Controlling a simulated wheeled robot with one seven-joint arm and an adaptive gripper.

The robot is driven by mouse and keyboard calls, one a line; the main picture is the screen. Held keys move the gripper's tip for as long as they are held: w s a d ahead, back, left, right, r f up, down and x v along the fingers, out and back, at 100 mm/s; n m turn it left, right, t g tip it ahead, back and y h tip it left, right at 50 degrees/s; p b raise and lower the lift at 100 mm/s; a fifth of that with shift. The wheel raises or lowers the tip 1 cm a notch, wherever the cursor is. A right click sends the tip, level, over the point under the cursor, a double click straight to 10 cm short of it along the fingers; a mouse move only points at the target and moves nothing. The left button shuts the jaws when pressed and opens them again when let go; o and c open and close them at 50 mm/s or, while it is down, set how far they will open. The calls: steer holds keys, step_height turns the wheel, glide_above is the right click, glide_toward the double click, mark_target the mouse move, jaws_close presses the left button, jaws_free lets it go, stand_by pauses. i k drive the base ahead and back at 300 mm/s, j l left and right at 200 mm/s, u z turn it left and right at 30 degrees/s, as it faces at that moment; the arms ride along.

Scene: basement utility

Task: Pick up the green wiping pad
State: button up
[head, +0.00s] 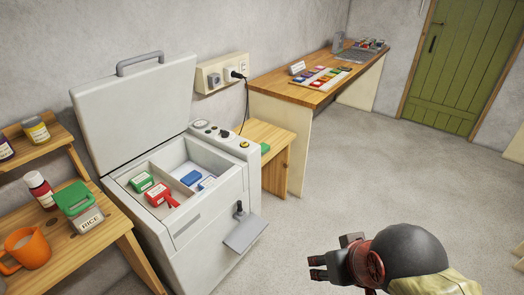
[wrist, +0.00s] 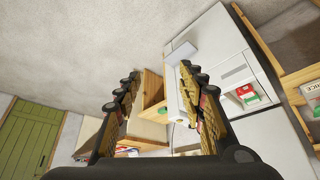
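The green wiping pad (head: 265,148) appears as a small green patch on the low wooden table (head: 277,140), partly hidden behind the open chest freezer. A small green patch in the wrist view (wrist: 162,110) seems to be the same pad. My gripper (head: 317,267) is in the lower right of the head view, above the floor and well apart from the pad. In the wrist view its two fingers (wrist: 158,82) are spread wide with nothing between them. The gripper is open and empty.
The chest freezer (head: 213,223) has its lid (head: 138,110) raised and several boxes inside. A wooden shelf table (head: 95,240) holds a mug, a bottle and a rice container. A long worktop (head: 290,92) runs along the back wall. The floor (head: 380,170) in the middle is clear.

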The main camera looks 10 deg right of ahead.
mark_target(265, 148)
steer(key=i+l+z, duration=0.2)
steer(key=i, duration=0.75)
steer(key=i+z, duration=0.2)
steer(key=i, duration=0.8)
steer(key=i+j+z, duration=0.2)
steer(key=i, duration=0.75)
